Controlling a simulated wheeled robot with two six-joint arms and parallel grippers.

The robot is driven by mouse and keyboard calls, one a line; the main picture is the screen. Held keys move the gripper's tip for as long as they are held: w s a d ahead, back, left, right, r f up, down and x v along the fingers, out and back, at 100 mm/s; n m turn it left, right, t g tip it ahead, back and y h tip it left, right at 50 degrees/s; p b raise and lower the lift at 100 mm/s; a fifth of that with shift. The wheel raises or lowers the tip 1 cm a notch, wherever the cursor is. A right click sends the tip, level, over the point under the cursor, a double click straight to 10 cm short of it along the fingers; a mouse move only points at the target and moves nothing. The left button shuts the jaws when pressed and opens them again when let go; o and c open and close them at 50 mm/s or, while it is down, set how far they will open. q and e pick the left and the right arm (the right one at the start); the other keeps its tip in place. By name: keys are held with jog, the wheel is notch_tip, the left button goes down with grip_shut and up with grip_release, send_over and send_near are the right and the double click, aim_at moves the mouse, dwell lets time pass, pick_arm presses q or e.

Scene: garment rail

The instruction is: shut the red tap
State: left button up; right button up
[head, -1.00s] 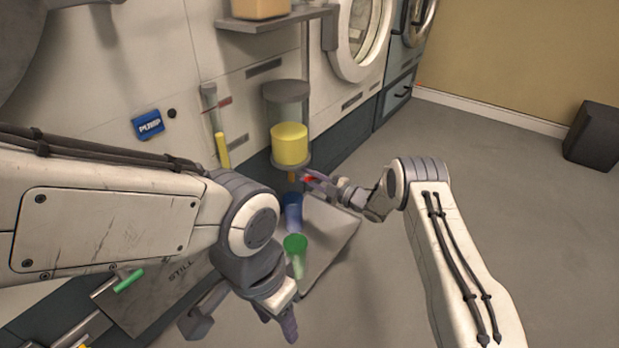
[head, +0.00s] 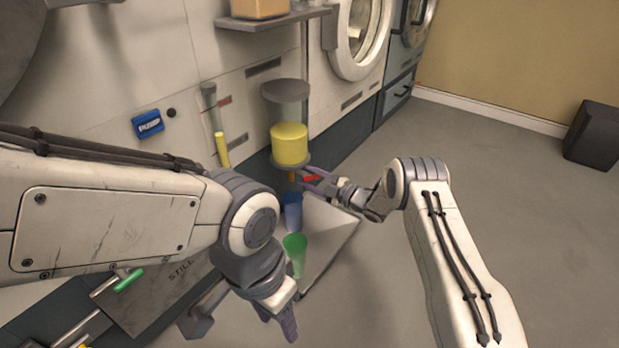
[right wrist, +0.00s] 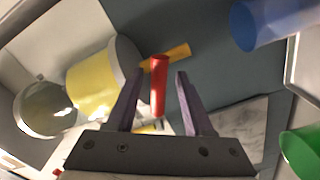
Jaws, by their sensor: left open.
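The red tap (head: 312,178) is a short red handle under a clear tank of yellow liquid (head: 290,145). Beside it an orange spout (head: 292,177) points down from the tank. My right gripper (head: 307,179) is at the tap. In the right wrist view the red tap handle (right wrist: 159,85) stands between the two spread fingers, with a gap on each side, and the orange spout (right wrist: 178,52) is just beyond it. My left gripper (head: 242,322) is open and empty, low in the head view, away from the tap.
A blue cup (head: 292,212) is below the spout, and a green cup (head: 295,248) is nearer, beside a pale slanted panel (head: 332,235). A yellow-filled tube (head: 221,148) and a blue PUMP sign (head: 148,124) are on the wall. The floor at right is clear except for a dark box (head: 594,135).

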jog(key=shift+s+d+r+p, duration=0.1)
jog(key=shift+s+d+p, duration=0.05)
jog(key=shift+d+p, duration=0.15)
jog(key=p+v, duration=0.4)
jog(key=v, duration=0.5)
jog(key=shift+s+d+p, duration=0.25)
jog(key=shift+d+p, duration=0.05)
jog(key=shift+p, duration=0.05)
